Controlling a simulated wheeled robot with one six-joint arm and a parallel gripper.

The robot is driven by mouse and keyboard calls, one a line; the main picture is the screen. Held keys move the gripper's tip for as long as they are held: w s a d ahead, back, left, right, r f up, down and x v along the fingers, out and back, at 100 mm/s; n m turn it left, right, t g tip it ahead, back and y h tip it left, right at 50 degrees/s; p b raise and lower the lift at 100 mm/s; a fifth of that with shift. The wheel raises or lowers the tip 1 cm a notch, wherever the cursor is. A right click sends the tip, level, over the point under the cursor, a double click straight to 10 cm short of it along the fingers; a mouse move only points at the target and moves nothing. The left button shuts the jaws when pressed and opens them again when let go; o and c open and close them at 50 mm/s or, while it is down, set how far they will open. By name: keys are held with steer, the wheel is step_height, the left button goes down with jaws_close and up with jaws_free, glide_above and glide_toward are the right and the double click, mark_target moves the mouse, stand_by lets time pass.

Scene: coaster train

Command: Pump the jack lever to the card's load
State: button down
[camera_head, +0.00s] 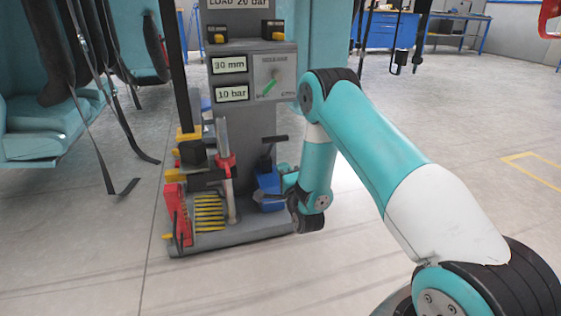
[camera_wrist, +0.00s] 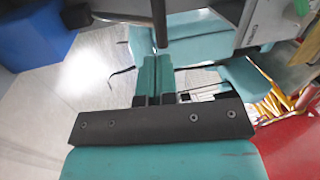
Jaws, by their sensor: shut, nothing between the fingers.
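The card (camera_head: 236,4) at the top of the grey jack stand reads "LOAD 20 bar"; its upper part is cut off. Two plates below read "30 mm" (camera_head: 229,64) and "10 bar" (camera_head: 232,93). A long black lever (camera_head: 178,75) rises from a yellow and black block at the stand's left. My gripper (camera_head: 284,186) is low at the stand's right side, beside a blue part, partly hidden by my wrist. In the wrist view its teal fingers (camera_wrist: 153,72) are together and empty. A dark rod (camera_wrist: 159,22) shows just beyond the fingertips; I cannot tell whether they touch.
A release panel (camera_head: 286,64) with a green pointer is on the stand. A red part (camera_head: 179,215) and yellow-striped steps (camera_head: 209,212) are on its base (camera_head: 240,233). Teal seats (camera_head: 55,125) with hanging straps are at left.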

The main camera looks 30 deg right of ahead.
step_height(320, 180, down, 3)
steer(key=s+d+m+t+h, duration=0.1)
steer(key=s+d, duration=0.1)
steer(key=b, duration=0.5)
glide_toward(278, 141)
steer(key=shift+m, duration=0.3)
steer(key=x, duration=0.6)
steer(key=shift+d, duration=0.1)
steer(key=shift+w+d+r+p, duration=0.15)
steer(key=shift+w+r+p, duration=0.05)
steer(key=shift+w+p, duration=0.45)
steer(key=shift+w, duration=0.1)
steer(key=shift+f, duration=0.1)
